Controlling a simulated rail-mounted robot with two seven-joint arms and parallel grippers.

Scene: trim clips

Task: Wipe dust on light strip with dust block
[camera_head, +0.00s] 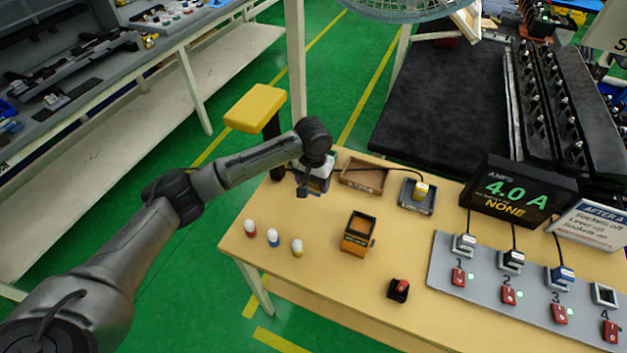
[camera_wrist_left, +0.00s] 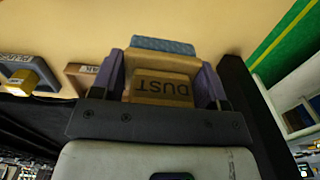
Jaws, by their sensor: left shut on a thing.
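My left gripper (camera_head: 303,190) is above the back left of the tan table, by the tray area. In the left wrist view, the gripper (camera_wrist_left: 158,76) has its two purple-grey fingers on either side of the dust block (camera_wrist_left: 160,90), shut on it. The block is tan, has DUST printed on it, and has a blue pad (camera_wrist_left: 163,46) at its far end. In the head view the block is hard to make out behind the dark gripper. I cannot identify a light strip or dust in either view. My right gripper is not in view.
A brown tray (camera_head: 347,181) and a grey tray (camera_head: 406,205) with a yellow-topped plug stand at the back. An orange box (camera_head: 358,234), several small items and a grey socket panel (camera_head: 445,278) occupy the table. An AMPS display (camera_head: 514,190) reads 4.0 A, NONE.

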